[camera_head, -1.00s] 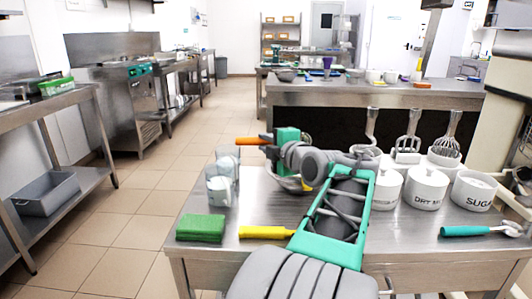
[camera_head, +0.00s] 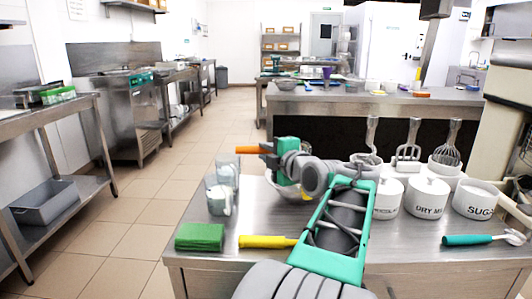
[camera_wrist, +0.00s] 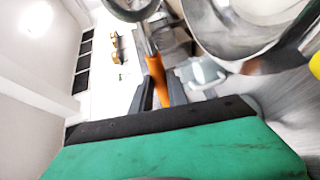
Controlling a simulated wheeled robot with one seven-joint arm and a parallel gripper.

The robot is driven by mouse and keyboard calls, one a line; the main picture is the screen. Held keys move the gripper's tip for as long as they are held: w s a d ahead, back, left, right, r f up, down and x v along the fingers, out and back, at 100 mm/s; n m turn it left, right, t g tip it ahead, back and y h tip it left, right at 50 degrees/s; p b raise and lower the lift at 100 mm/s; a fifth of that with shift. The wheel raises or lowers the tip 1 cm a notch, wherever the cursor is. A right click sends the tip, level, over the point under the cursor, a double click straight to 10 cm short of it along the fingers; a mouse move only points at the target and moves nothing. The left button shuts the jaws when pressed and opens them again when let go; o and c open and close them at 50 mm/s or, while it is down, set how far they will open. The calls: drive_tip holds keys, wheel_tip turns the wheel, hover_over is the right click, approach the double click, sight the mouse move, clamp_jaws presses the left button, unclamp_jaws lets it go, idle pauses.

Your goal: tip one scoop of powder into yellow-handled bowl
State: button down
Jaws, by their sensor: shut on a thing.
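My gripper (camera_head: 268,151) is shut on the orange handle (camera_head: 249,150) of a utensil, which also shows between the fingers in the wrist view (camera_wrist: 156,78). A metal shaft runs from the handle to a round metal head (camera_wrist: 130,8) at the wrist view's top edge. I cannot tell whether it holds powder. A metal bowl (camera_head: 284,189) stands on the table below my gripper, partly hidden by my arm. Some yellow (camera_head: 306,197) shows beside it. In the wrist view the bowl (camera_wrist: 240,35) is at upper right, with yellow (camera_wrist: 315,65) at its side.
White tubs, including the dry-mix tub (camera_head: 428,198) and sugar tub (camera_head: 475,200), stand at right. Clear containers (camera_head: 219,198), a green sponge (camera_head: 200,238) and a yellow handle (camera_head: 265,241) are at left and front. A teal-handled tool (camera_head: 470,240) lies front right.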

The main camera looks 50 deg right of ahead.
drive_tip(key=shift+s+d+b, duration=0.1)
drive_tip(key=shift+b, duration=0.25)
idle(0.3)
drive_tip(key=r+g+p, duration=0.1)
drive_tip(key=p, duration=0.5)
drive_tip(key=shift+d+r+m, duration=0.1)
drive_tip(key=shift+m, duration=0.2)
drive_tip(key=g+y+p, duration=0.1)
drive_tip(key=p, duration=0.6)
drive_tip(key=r+m+g+y+p, duration=0.1)
drive_tip(key=p, duration=0.5)
drive_tip(key=shift+d+p, duration=0.1)
drive_tip(key=shift+p, duration=0.3)
drive_tip(key=p, duration=0.2)
drive_tip(key=g+p, duration=0.1)
drive_tip(key=p, duration=0.1)
drive_tip(key=shift+w+d+m+y+p, duration=0.1)
drive_tip(key=shift+w+m+y+p, duration=0.15)
drive_tip(key=shift+m+y+p, duration=0.05)
drive_tip(key=g+p, duration=0.1)
drive_tip(key=p, duration=0.2)
drive_tip(key=shift+w+d+r+y, duration=0.1)
drive_tip(key=shift+r+y, duration=0.05)
drive_tip(key=shift+y, duration=0.15)
